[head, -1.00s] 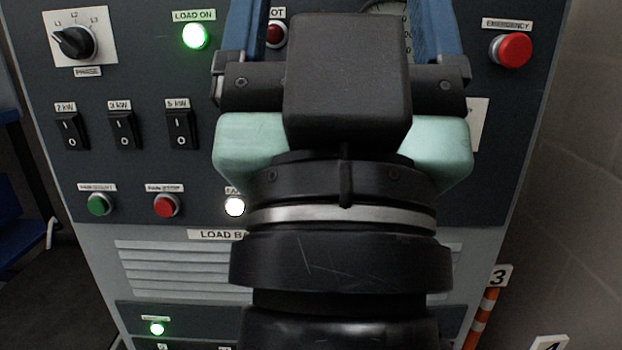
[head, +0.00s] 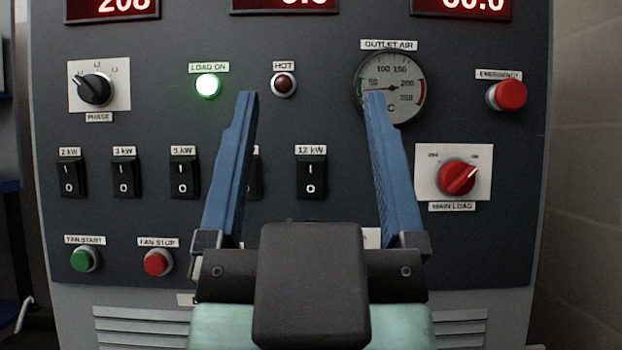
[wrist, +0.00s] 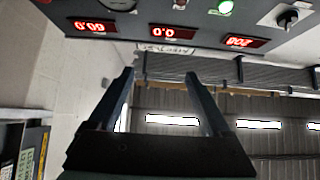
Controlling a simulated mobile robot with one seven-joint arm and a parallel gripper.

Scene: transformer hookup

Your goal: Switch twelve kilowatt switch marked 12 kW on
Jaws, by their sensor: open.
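The black rocker switch labelled 12 kW (head: 311,178) is on the dark panel (head: 340,228) in the head view, seen between my gripper's fingers. Its rocker carries the marks I and O; which side is pressed is hard to tell. My gripper (head: 310,98) is open and empty, its two blue fingers pointing up in front of the panel. It also shows in the wrist view (wrist: 158,75), apart from any switch. The 12 kW switch is not in the wrist view. The left finger partly covers another rocker switch (head: 255,178) beside it.
Rocker switches for 2 kW (head: 72,178), 3 kW (head: 126,178) and 5 kW (head: 185,178) stand left. The red main load knob (head: 457,178) and emergency button (head: 508,94) are right. A lit green load on lamp (head: 208,86) and an outlet air gauge (head: 402,88) are above.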

